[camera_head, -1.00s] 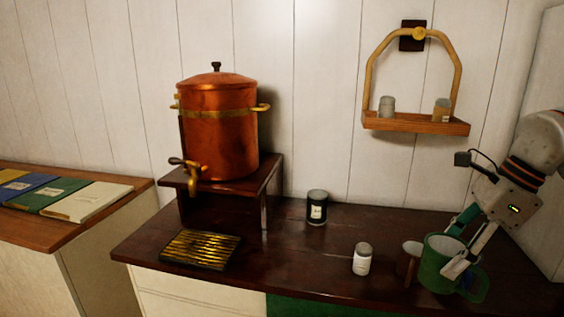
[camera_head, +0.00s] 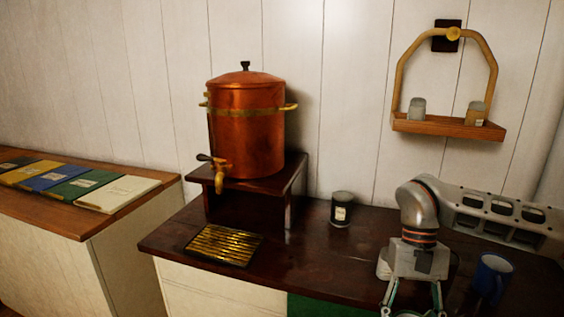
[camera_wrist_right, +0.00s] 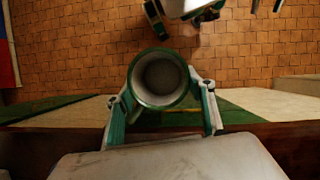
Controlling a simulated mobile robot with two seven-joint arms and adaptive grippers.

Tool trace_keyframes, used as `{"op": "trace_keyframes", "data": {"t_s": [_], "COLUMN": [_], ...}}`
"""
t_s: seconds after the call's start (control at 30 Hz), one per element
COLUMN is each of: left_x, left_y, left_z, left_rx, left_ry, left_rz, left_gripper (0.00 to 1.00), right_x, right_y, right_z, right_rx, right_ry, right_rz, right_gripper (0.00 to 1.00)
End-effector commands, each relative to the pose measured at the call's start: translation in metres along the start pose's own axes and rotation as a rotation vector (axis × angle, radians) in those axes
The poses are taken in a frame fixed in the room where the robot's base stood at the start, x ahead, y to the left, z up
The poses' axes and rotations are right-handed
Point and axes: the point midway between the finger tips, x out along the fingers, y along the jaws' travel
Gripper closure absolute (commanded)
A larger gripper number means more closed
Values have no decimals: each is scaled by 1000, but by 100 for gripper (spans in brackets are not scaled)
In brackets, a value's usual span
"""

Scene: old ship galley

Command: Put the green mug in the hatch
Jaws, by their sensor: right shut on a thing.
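The green mug (camera_wrist_right: 160,82) has a pale inside and is seen from above in the right wrist view. My right gripper (camera_wrist_right: 165,106) is shut on it, with one finger on each side. The mug is over the tiled floor, just out from the counter edge. In the head view my right gripper (camera_head: 412,309) points down at the bottom edge, and the mug is almost wholly cut off there. I cannot make out a hatch for certain; a green panel (camera_head: 335,306) shows in the counter front.
The dark counter (camera_head: 310,262) holds a copper urn (camera_head: 247,130) on a stand, a brass drip grate (camera_head: 224,245), a dark jar (camera_head: 342,210) and a blue mug (camera_head: 490,278). A hanging shelf (camera_head: 447,127) is above. Tiled floor (camera_wrist_right: 60,50) lies open in front.

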Motion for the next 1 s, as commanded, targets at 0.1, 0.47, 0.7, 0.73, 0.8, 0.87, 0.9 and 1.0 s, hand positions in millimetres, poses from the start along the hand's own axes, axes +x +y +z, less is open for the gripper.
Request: {"op": "trace_keyframes", "data": {"t_s": [0.1,0.47,0.7,0.73,0.8,0.87,0.9,1.0], "left_x": [0,0,0,0,0,0,0,0], "left_y": [0,0,0,0,0,0,0,0], "left_z": [0,0,0,0,0,0,0,0], "left_rx": [0,0,0,0,0,0,0,0], "left_ry": [0,-1,-1,-1,-1,-1,-1,-1], "left_rz": [0,0,0,0,0,0,0,0], "left_gripper": [51,51,51,51,51,51,51,51], "right_x": [8,11,12,12,12,12,12,12], "right_y": [-3,-3,-3,-3,-4,-3,-3,-3], "right_z": [-1,-2,-2,-2,-2,-2,-1,-2], "right_rx": [-107,-169,-167,-167,-167,-166,-166,-165], "right_ry": [2,4,3,4,4,3,3,3], "right_rz": [45,69,67,68,67,68,67,67], "right_gripper": [77,77,77,77,77,77,77,77]}}
